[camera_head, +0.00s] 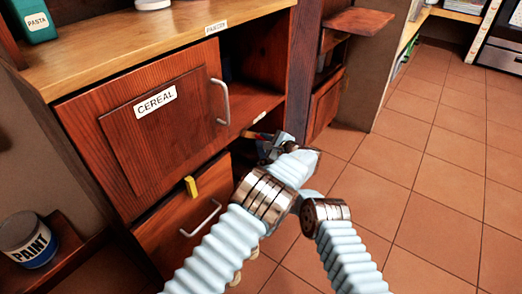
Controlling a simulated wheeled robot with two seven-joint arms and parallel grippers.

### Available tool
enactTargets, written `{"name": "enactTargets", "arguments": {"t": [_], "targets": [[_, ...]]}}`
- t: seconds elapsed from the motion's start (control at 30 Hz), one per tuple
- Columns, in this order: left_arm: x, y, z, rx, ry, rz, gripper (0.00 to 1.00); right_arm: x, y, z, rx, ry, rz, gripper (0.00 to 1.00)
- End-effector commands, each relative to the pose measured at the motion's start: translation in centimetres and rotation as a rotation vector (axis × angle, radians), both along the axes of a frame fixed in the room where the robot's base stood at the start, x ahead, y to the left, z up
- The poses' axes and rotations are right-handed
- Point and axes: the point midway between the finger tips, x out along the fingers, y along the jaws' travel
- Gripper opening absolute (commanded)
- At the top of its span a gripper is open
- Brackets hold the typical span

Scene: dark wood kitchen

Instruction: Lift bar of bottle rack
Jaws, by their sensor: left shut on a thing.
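My left gripper (272,144) reaches to the opening at the right end of the wooden cabinet, below the open shelf. It is dark, small and partly covered by its own pale wrist. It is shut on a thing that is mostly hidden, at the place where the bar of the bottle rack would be. I cannot make out the rack's shape or any bottles. My right arm comes up from the bottom, right of the left arm, and its end is hidden behind the left wrist, so the right gripper does not show.
A cabinet door (150,125) labelled CEREAL and a drawer (185,225) below it are left of my arms. An open shelf (250,105) is above the left gripper. A PAINT can (27,240) stands at lower left. The tiled floor (430,170) at right is clear.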

Motion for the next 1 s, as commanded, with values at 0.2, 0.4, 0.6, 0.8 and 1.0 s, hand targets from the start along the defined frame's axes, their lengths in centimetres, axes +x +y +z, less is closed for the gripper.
{"name": "enactTargets", "arguments": {"t": [0.2, 0.4, 0.6, 0.8, 1.0], "targets": [[-0.3, 0.8, -0.6, 0.006, 0.013, 0.021, 0.21, 0.4, -0.2, 1.1, 0.008, -0.018, -0.007, 0.0], [-0.3, 0.7, -0.7, 0.004, 0.015, 0.018, 0.42, 0.4, -0.2, 1.1, 0.008, -0.02, -0.007, 0.0], [-0.4, 0.4, -0.6, 0.003, 0.013, 0.015, 0.42, 0.3, -0.1, 1.1, 0.007, -0.019, -0.005, 0.0], [-2.3, -1.5, 0.2, 0.003, 0.012, 0.01, 0.42, 0.3, -0.1, 1.0, 0.006, -0.018, -0.003, 0.0], [-5.7, -4.5, 1.6, 0.003, 0.012, 0.009, 0.42, 0.2, -0.1, 0.9, 0.005, -0.015, -0.003, 0.0]]}}
